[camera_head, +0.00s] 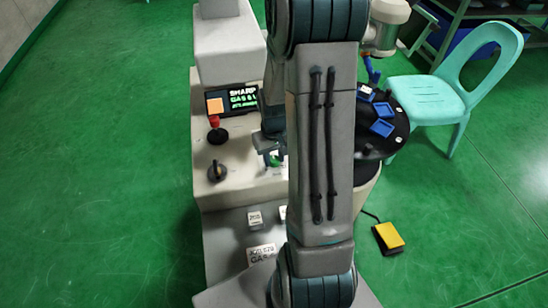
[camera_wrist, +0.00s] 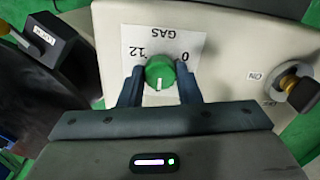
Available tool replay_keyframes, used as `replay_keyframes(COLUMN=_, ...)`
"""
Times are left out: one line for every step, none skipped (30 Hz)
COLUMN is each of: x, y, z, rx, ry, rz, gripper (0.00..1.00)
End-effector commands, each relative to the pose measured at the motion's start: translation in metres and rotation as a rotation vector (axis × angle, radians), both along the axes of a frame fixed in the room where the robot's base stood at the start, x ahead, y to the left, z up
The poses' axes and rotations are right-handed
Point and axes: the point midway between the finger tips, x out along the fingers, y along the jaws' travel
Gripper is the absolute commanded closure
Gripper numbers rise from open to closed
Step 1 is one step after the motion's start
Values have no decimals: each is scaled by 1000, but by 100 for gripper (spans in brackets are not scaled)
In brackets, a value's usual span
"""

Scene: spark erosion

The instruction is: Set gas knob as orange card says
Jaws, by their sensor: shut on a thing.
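The green gas knob (camera_wrist: 160,70) sits on a white plate (camera_wrist: 188,42) marked GAS, with 12 on the left and 0 on the right, upside down in the wrist view. Its white mark points to the bottom of that view. My gripper (camera_wrist: 160,88) is shut on the knob, one finger at each side. In the head view the knob (camera_head: 276,160) shows only partly beside my arm. The orange card (camera_head: 215,105) shows on the left of a dark screen (camera_head: 243,97), whose text reads SHARP and GAS with a figure like 6; its right side is cut off by my arm.
A red-topped knob (camera_head: 214,122) and a dark knob (camera_head: 217,171) are on the left of the machine. A black round table (camera_head: 398,135) with blue trays stands at right. A turquoise chair (camera_head: 450,95) and yellow pedal (camera_head: 388,236) are farther right. The left floor is clear.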

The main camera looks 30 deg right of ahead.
Motion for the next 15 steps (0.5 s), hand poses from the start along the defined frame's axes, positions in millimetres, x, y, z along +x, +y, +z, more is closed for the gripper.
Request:
replay_keyframes(x=1, y=0, z=0, rx=0, ry=-3, rz=-9, gripper=92)
replay_keyframes(x=1, y=0, z=0, rx=0, ry=-3, rz=-15, gripper=92)
replay_keyframes(x=1, y=0, z=0, rx=0, ry=-3, rz=-21, gripper=92)
replay_keyframes(x=1, y=0, z=0, rx=0, ry=-3, rz=-25, gripper=92)
replay_keyframes(x=1, y=0, z=0, rx=0, ry=-3, rz=-27, gripper=92)
replay_keyframes(x=1, y=0, z=0, rx=0, ry=-3, rz=-30, gripper=92)
replay_keyframes(x=1, y=0, z=0, rx=0, ry=-3, rz=-31, gripper=92)
replay_keyframes(x=1, y=0, z=0, rx=0, ry=-3, rz=-32, gripper=92)
replay_keyframes(x=1, y=0, z=1, rx=0, ry=-3, rz=-33, gripper=92)
replay_keyframes(x=1, y=0, z=1, rx=0, ry=-3, rz=-33, gripper=92)
replay_keyframes(x=1, y=0, z=1, rx=0, ry=-3, rz=-33, gripper=92)
replay_keyframes(x=1, y=0, z=1, rx=0, ry=-3, rz=-33, gripper=92)
replay_keyframes(x=1, y=0, z=1, rx=0, ry=-3, rz=-32, gripper=92)
replay_keyframes(x=1, y=0, z=1, rx=0, ry=-3, rz=-32, gripper=92)
replay_keyframes(x=1, y=0, z=1, rx=0, ry=-3, rz=-32, gripper=92)
